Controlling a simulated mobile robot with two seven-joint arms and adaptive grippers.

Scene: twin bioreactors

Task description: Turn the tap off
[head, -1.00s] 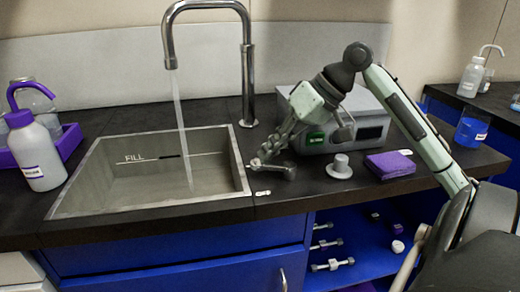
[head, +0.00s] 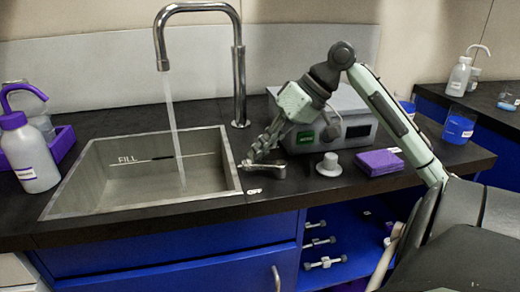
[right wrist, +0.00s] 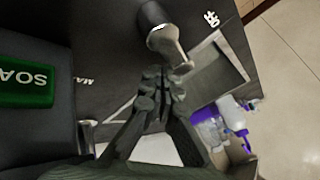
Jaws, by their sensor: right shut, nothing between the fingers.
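The chrome tap (head: 239,75) arches over the sink (head: 232,165), and a stream of water (head: 176,135) runs from its spout. The grey tap lever (head: 267,170) lies low on the counter at the sink's right edge, its narrow end toward the sink. A small white label (head: 253,191) is in front of it. My right gripper (head: 259,152) is shut and empty, just above and behind the lever. In the right wrist view the lever (right wrist: 163,38) is just beyond my fingertips; I cannot tell whether they touch. My left gripper is not in view.
A grey instrument box (head: 355,105) stands behind my right gripper. A grey knob (head: 329,165) and a purple pad (head: 379,162) are right of the lever. A wash bottle (head: 28,155) stands left of the sink. The front counter strip is mostly clear.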

